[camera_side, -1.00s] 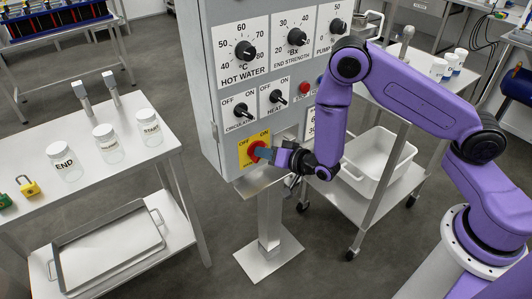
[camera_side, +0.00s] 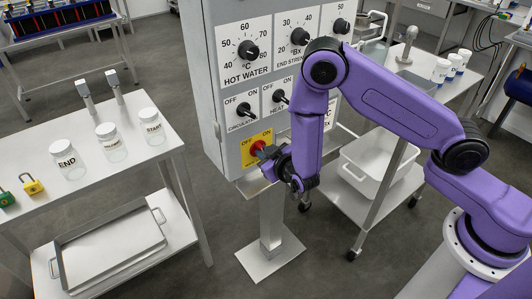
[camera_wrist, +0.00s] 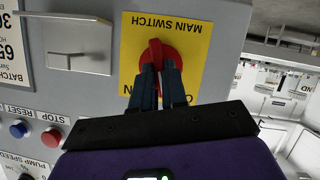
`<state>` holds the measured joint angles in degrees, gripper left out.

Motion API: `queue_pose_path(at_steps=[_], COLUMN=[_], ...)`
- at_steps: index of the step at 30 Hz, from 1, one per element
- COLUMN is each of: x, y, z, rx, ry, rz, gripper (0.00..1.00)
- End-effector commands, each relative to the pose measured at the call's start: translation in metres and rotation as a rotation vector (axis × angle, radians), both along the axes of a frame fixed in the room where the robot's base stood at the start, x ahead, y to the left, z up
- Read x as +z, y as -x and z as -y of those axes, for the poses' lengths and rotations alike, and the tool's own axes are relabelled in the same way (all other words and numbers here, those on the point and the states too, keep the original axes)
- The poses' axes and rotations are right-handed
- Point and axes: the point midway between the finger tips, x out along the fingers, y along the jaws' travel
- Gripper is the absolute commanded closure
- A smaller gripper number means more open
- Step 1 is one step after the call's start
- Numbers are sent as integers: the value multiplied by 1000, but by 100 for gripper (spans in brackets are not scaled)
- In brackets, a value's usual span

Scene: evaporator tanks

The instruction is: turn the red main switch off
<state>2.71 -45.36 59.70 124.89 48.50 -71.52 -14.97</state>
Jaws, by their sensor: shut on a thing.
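The red main switch (camera_wrist: 172,54) is a round knob with a raised handle on a yellow plate (camera_wrist: 195,28); the plate reads upside down in the wrist view. In the side view the red knob (camera_side: 257,146) shows only partly on the yellow plate (camera_side: 247,159) at the cabinet's lower front. My gripper (camera_wrist: 158,82) is shut on the knob's handle, one finger on each side; the handle points up in the wrist view. My gripper (camera_side: 268,154) comes to the knob from the right in the side view. It hides part of the plate's lettering.
Above the main switch are the circulation switch (camera_side: 245,110) and the heat switch (camera_side: 279,97). A metal bracket (camera_wrist: 85,60), a red stop button (camera_wrist: 51,137) and a blue reset button (camera_wrist: 19,129) are nearby. A side table (camera_side: 95,160) with jars stands left.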

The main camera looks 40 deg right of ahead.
Motion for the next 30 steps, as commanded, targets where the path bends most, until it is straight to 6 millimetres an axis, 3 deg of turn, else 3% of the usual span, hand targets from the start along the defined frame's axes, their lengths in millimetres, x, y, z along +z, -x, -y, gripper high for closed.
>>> queue_pose_path(at_steps=[15,30], x=[-2,-3], y=[0,0], z=[-5,-6], rx=[2,3], ry=[395,501], rz=[2,3], gripper=[100,100])
